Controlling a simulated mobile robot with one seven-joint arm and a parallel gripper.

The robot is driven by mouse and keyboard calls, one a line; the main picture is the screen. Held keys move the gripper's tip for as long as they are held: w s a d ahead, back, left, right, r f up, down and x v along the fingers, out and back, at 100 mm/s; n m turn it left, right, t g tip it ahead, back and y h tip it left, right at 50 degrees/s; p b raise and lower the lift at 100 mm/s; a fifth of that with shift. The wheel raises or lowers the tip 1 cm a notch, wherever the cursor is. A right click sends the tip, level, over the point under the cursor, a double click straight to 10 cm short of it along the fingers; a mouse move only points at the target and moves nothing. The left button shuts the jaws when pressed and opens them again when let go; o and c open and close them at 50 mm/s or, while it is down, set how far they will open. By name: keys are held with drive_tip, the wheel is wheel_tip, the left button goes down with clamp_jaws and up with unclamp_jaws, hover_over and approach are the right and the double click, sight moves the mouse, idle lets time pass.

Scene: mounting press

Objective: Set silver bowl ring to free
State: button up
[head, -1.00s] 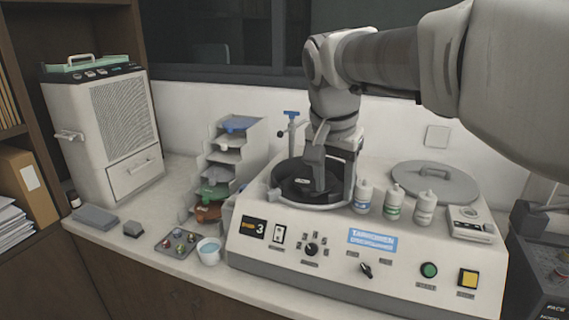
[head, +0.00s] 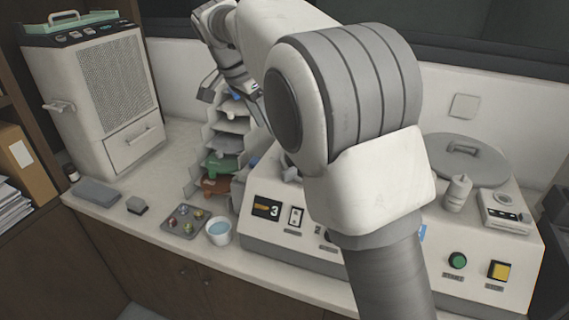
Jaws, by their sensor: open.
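The white polishing machine (head: 275,250) stands on the counter at the right, with its front panel partly behind my arm. Its round bowl is hidden behind my arm, so I cannot see a silver ring or its setting. My gripper (head: 226,100) is up at the back, left of the machine and above the stepped rack. It is open, with nothing seen between its fingers.
The stepped rack (head: 228,142) of coloured trays stands below my gripper. A white cabinet (head: 95,95) is at the left. A small parts tray (head: 184,222) and a cup (head: 219,231) sit near the front edge.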

sight(289, 175)
drive_tip(key=x, duration=1.6)
drive_tip(key=shift+s+d+f, duration=0.1)
drive_tip(key=shift+f, duration=0.05)
clamp_jaws()
idle(0.7)
